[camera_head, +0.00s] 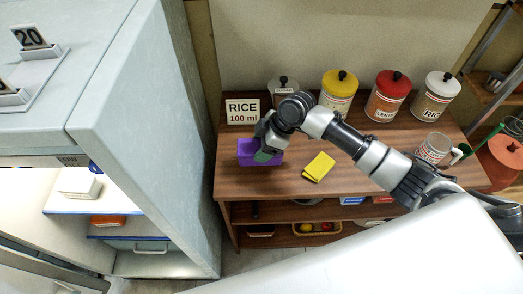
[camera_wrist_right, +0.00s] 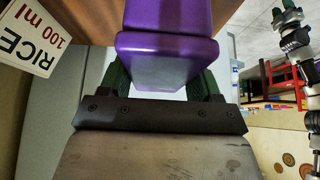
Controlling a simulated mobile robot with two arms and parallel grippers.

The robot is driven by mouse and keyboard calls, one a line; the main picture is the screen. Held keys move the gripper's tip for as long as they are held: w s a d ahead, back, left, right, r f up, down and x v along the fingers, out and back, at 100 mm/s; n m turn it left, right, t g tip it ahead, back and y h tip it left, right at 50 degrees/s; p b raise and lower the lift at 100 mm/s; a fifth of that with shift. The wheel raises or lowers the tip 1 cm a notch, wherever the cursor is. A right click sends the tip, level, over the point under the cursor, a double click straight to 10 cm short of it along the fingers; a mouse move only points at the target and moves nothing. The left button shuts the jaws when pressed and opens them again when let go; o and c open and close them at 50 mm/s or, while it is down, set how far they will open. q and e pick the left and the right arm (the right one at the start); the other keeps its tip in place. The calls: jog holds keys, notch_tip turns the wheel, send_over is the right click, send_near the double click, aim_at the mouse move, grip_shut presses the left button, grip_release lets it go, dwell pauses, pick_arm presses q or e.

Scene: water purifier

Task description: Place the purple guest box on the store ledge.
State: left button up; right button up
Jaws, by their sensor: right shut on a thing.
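The purple box (camera_head: 246,150) is at the left end of the wooden counter (camera_head: 237,184); I cannot tell whether it rests on the top or hangs just above it. My right gripper (camera_head: 267,154) is shut on it. In the right wrist view the purple box (camera_wrist_right: 165,47) sits between the green fingers of my right gripper (camera_wrist_right: 163,82). My left gripper (camera_wrist_right: 287,16) seems to show small at the upper right of that view, too small to read. I cannot tell for sure which surface is the store ledge.
A RICE 100 ml sign (camera_head: 242,111) stands behind the box. Several lidded canisters line the back, including a yellow one (camera_head: 339,90). A yellow cloth-like item (camera_head: 319,167) lies right of the box. An open cabinet (camera_head: 150,190) with lit shelves stands at left.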

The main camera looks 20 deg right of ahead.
jog(key=shift+w+a+f+p, duration=0.15)
jog(key=shift+f+p, duration=0.3)
jog(key=shift+f, duration=1.65)
jog(key=shift+f, duration=0.1)
jog(key=o, duration=1.1)
jog(key=shift+o, duration=0.2)
jog(key=b+v, duration=0.1)
jog(key=v, duration=1.1)
